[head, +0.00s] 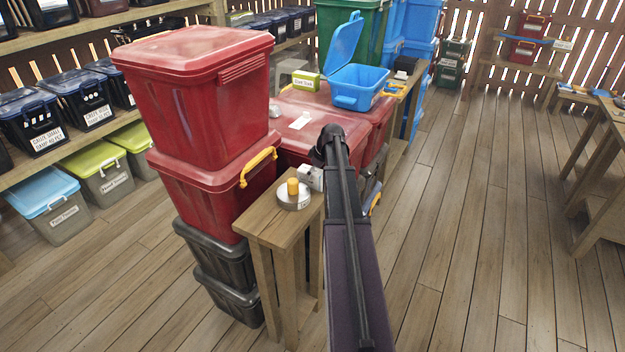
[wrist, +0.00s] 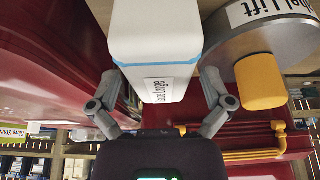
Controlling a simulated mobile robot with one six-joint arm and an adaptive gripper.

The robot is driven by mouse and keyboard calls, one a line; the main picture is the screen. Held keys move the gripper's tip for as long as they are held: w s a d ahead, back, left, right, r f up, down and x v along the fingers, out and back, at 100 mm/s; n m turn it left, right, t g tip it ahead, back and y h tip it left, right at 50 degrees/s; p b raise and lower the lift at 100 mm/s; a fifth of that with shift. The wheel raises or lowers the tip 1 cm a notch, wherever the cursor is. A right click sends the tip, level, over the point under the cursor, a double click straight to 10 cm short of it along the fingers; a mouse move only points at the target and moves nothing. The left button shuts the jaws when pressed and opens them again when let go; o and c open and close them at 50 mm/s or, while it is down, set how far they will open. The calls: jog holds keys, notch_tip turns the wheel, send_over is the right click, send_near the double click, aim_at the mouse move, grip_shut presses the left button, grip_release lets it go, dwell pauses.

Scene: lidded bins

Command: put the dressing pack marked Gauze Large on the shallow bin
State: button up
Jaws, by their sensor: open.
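The dressing pack (wrist: 155,40) is a white block with a blue line and a label reading Gauze Large. In the head view the white pack (head: 311,177) stands on a small wooden stand (head: 268,217), partly covered by my arm. In the wrist view my gripper (wrist: 162,88) is open, with one finger on each side of the pack's label end. Gaps show beside the pack, so I see no grip. A low, wide red bin (head: 335,112) with a closed lid lies behind the stand; it may be the shallow bin. A small white card lies on its lid.
A round tin (head: 293,200) with a yellow knob stands close beside the pack. Stacked red bins (head: 200,95) rise to the left. A green-and-white box (head: 306,81) and an open blue bin (head: 358,88) sit further back.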

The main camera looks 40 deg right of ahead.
jog(key=c, duration=1.2)
jog(key=shift+r, duration=0.15)
notch_tip(320, 180, up, 10)
jog(key=p, duration=1)
jog(key=shift+r, duration=0.1)
